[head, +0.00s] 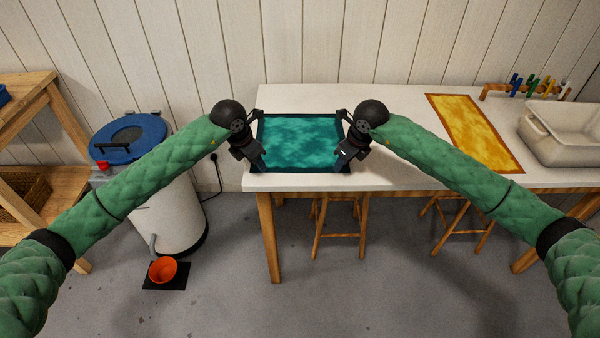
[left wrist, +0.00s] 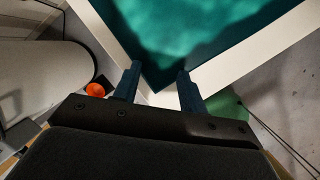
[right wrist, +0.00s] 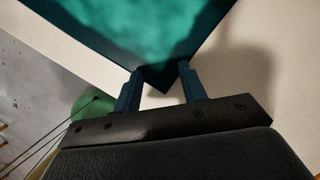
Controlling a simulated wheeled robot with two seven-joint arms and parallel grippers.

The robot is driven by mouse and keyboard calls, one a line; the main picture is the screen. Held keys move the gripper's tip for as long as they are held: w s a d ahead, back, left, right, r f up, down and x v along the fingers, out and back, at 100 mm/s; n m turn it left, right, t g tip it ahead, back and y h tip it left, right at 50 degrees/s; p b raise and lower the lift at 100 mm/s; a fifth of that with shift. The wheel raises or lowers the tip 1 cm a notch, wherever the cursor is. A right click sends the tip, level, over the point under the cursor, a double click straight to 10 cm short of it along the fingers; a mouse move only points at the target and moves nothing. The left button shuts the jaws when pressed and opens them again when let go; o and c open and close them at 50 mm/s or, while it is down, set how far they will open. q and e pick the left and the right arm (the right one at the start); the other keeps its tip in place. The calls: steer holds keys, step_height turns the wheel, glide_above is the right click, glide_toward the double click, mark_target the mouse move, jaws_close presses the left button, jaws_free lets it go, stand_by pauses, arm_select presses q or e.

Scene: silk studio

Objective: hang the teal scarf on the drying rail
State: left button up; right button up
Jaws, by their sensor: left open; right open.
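The teal scarf (head: 300,142) lies flat on the left end of the white table, with a darker border around it. My left gripper (head: 257,165) is open at the scarf's near left corner. In the left wrist view the scarf (left wrist: 190,30) has its corner between the open fingers (left wrist: 155,85). My right gripper (head: 345,160) is open at the near right corner. In the right wrist view the scarf (right wrist: 130,35) has that corner just at the open fingers (right wrist: 160,85). I cannot tell whether the fingers touch the cloth. No drying rail is clearly in view.
A yellow scarf (head: 472,131) lies further right on the white table (head: 400,160), near a pale basin (head: 565,135) and a small rack of colored pegs (head: 530,87). A white drum with a blue lid (head: 130,138) stands left. Stools (head: 340,215) are under the table.

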arm_select(q)
steer(key=shift+f, duration=0.15)
arm_select(e)
steer(key=shift+f, duration=0.15)
arm_select(q)
steer(key=shift+c, duration=0.8)
arm_select(e)
steer(key=shift+c, duration=0.8)
arm_select(q)
jaws_close()
arm_select(e)
jaws_close()
arm_select(q)
steer(key=shift+r, duration=0.25)
arm_select(e)
steer(key=shift+r, duration=0.3)
